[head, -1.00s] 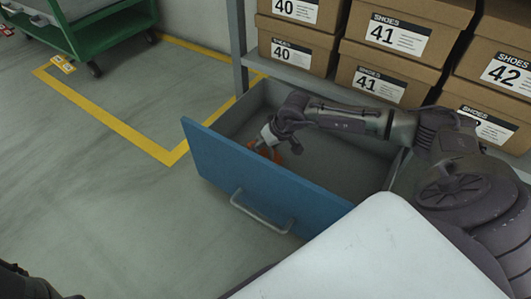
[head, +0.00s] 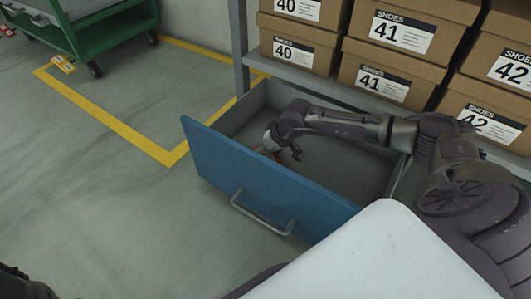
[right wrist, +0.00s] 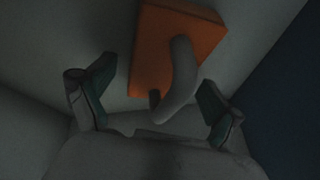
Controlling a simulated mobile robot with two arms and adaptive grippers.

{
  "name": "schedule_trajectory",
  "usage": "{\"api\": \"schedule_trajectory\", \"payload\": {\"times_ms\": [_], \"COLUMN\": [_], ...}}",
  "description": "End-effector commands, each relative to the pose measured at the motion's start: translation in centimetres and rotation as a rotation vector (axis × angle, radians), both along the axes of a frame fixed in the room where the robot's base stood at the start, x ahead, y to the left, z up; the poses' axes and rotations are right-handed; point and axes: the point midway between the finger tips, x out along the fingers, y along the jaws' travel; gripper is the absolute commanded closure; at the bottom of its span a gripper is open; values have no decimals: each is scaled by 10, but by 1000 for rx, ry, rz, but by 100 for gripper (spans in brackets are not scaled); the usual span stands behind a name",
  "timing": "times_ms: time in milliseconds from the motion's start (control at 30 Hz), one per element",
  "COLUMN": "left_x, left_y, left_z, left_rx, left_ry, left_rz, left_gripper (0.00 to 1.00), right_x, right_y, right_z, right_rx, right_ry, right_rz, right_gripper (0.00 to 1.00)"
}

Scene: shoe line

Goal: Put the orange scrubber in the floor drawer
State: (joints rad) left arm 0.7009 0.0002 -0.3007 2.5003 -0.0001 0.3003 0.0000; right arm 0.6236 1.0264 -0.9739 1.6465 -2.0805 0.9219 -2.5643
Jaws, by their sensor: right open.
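The floor drawer (head: 255,178) has a blue front with a metal handle and stands pulled open, low under the shelf. My right gripper (head: 282,148) is inside it, pointing down near the left end. In the right wrist view the orange scrubber (right wrist: 152,50), a block with a curved grey handle, lies in the drawer. My right gripper's fingers (right wrist: 155,80) are spread wide on either side of the handle, apart from it. In the head view the scrubber is mostly hidden behind the gripper and drawer front. My left gripper is not in view.
Shoe boxes (head: 390,85) stand on the shelf above and behind the drawer. A green cart (head: 100,35) is at the far left. Yellow tape (head: 110,120) marks the grey floor. The floor left of the drawer is clear.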

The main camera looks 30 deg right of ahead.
Motion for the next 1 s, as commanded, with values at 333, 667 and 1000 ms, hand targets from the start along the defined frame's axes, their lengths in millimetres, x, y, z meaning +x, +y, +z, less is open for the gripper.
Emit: {"api": "schedule_trajectory", "payload": {"times_ms": [333,667,1000], "left_x": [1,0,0], "left_y": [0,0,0], "left_z": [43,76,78], "left_rx": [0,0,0], "left_ry": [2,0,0], "left_rz": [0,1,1], "left_gripper": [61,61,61], "right_x": [-19,-42,-46], "right_y": [-10,-21,-22], "right_z": [57,105,111], "right_rx": [-2,-1,0], "right_ry": [-1,-1,0], "right_rz": [-1,-1,-1], "right_gripper": [9,9,9]}}
